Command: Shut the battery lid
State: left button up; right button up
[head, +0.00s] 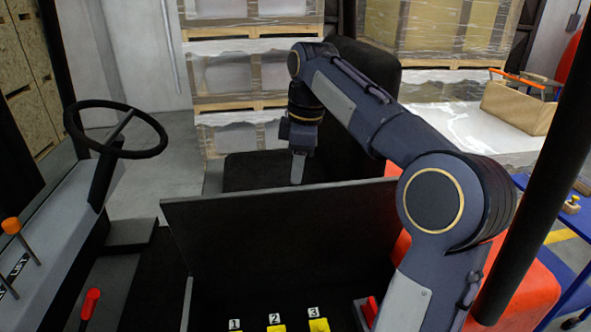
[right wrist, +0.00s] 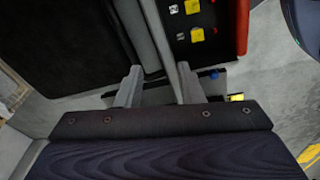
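The battery lid (head: 285,232) is a wide dark panel with a pale top edge. It stands raised at the back of the battery compartment in the head view. My right gripper (head: 298,168) points down at the lid's top edge, around its middle; part of it may be hidden behind the lid. In the right wrist view, its two fingers (right wrist: 157,88) are spread apart, with a grey edge, apparently the lid's, running up to the gap between them. I cannot tell whether either finger touches it. My left gripper is out of view.
Yellow parts labelled 1, 2 and 3 (head: 275,327) and a red part (head: 369,309) sit in the compartment. A steering wheel (head: 116,130) and levers are at left. A black seat (head: 255,170) is behind the lid. A dark post (head: 535,165) stands at right.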

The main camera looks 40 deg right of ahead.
jog(key=w+d, duration=0.1)
jog(key=w+d+n+g, duration=0.1)
jog(key=w+r+n, duration=0.1)
jog(key=w, duration=0.1)
jog(key=shift+d+h, duration=0.4)
jog(key=shift+w+f+n, duration=0.1)
jog(key=shift+f+n, duration=0.1)
jog(key=shift+n, duration=0.1)
notch_tip(320, 180, down, 8)
jog(key=shift+r, duration=0.25)
jog(key=shift+c, duration=0.4)
grip_shut()
